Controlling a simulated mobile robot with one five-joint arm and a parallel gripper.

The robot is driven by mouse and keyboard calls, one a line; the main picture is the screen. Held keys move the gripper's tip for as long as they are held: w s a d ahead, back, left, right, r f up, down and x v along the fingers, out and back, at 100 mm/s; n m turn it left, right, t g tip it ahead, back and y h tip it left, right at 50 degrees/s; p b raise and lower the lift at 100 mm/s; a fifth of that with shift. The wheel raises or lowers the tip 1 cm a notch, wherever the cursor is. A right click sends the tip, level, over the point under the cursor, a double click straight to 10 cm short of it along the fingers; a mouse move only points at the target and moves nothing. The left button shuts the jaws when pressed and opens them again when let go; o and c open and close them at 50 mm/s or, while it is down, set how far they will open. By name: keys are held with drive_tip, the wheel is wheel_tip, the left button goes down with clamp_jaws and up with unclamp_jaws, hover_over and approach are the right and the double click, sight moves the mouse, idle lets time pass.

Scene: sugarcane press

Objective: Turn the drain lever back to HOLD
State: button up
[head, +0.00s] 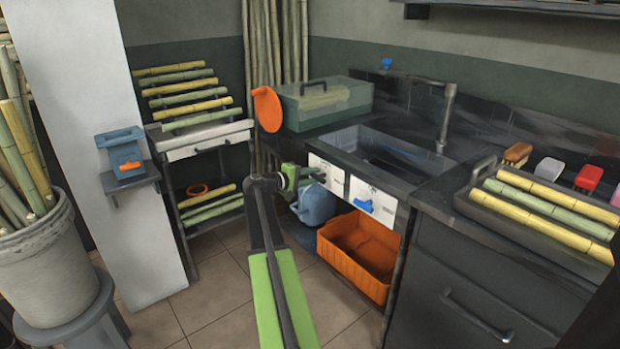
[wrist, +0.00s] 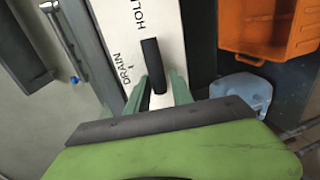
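The drain lever (wrist: 152,65) is a black bar on a white panel (wrist: 174,25) in the wrist view. The panel is printed HOLD near the top and DRAIN beside the lever's lower left. The bar lies nearly upright in that picture, its lower end near the DRAIN mark. My gripper (wrist: 163,88) has its two green fingers apart, on either side of the lever's lower end; firm contact cannot be told. In the head view my gripper (head: 300,178) is at the left white panel (head: 330,168) under the sink counter and partly hides it.
A second white panel with a blue handle (head: 365,205) is to the right. An orange crate (head: 340,268) and a blue jug (head: 315,204) sit below. The sink (head: 375,150) and green box (head: 325,105) are above. Open tiled floor (head: 215,290) lies left.

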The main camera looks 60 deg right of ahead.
drive_tip(key=p+v, duration=0.3)
drive_tip(key=v, duration=1.4)
drive_tip(key=w+a+f+n+t, duration=0.1)
drive_tip(key=w+a+n+t, duration=0.15)
drive_tip(key=w+a, duration=0.75)
drive_tip(key=a+f+t+y, duration=0.1)
drive_tip(key=a+f+y, duration=0.15)
drive_tip(key=a, duration=0.55)
drive_tip(key=a+f+t+y, duration=0.1)
drive_tip(key=a+f+t, duration=0.1)
drive_tip(key=a+f, duration=0.35)
drive_tip(key=s+a+f+y, duration=0.3)
drive_tip(key=a+y, duration=0.1)
drive_tip(key=a, duration=0.7)
drive_tip(key=s+a+f+y, duration=0.4)
drive_tip(key=a, duration=0.7)
drive_tip(key=s+a+f+y, duration=0.3)
drive_tip(key=a+y, duration=0.1)
drive_tip(key=a, duration=0.7)
wheel_tip(320, 180, up, 31)
drive_tip(key=p, duration=3.1)
drive_tip(key=shift+d+n+g, duration=0.3)
drive_tip(key=shift+n+g, duration=0.05)
drive_tip(key=shift+n, duration=0.1)
